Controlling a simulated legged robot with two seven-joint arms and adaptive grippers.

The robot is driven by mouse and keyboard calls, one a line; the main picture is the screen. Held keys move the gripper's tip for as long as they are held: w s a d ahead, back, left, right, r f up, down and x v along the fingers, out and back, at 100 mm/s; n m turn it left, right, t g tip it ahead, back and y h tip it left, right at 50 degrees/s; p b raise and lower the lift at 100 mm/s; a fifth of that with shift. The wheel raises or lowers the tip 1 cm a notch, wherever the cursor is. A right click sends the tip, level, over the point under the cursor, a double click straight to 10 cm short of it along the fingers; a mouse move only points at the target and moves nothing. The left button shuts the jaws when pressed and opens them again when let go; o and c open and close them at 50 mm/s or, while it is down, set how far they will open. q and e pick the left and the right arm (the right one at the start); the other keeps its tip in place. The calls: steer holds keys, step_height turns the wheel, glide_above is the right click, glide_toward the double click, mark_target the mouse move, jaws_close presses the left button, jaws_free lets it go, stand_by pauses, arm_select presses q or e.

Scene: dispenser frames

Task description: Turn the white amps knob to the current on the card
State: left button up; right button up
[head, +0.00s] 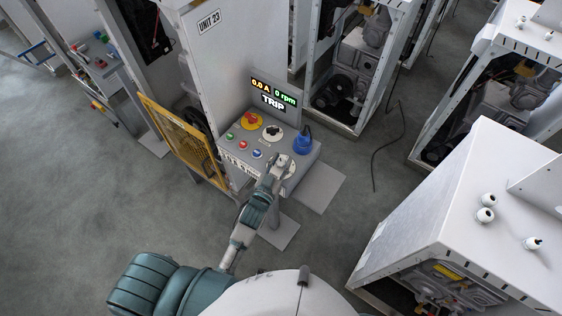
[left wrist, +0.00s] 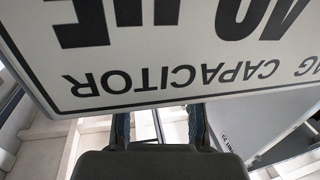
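The control panel (head: 243,156) of UNIT 23 has a display (head: 273,94) reading 0.0 A, 0 rpm and TRIP. My left gripper (head: 278,164) is over the panel's near right corner, at a pale round dial (head: 289,171) that it partly covers. I cannot tell whether it touches a knob there. In the left wrist view a white label (left wrist: 190,70), upside down, reads "CAPACITOR" with a value partly cut off. It hides my fingertips; the two fingers (left wrist: 159,125) stand apart below it. My right gripper is not in view. No amps card is readable in the head view.
The panel also carries a red-and-yellow stop button (head: 251,120), a round dial with a black knob (head: 272,132), a blue plug (head: 303,143) and small coloured buttons (head: 243,145). A yellow guard (head: 180,138) stands left. White cabinets (head: 450,215) stand right; floor between is open.

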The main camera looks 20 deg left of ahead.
arm_select(q)
steer(key=o, duration=0.4)
steer(key=shift+s, duration=0.1)
steer(key=s, duration=0.4)
steer(key=s+a, duration=0.1)
steer(key=s, duration=0.6)
steer(key=shift+s+a, duration=0.35)
steer(key=shift+a, duration=0.05)
steer(key=shift+f, duration=0.15)
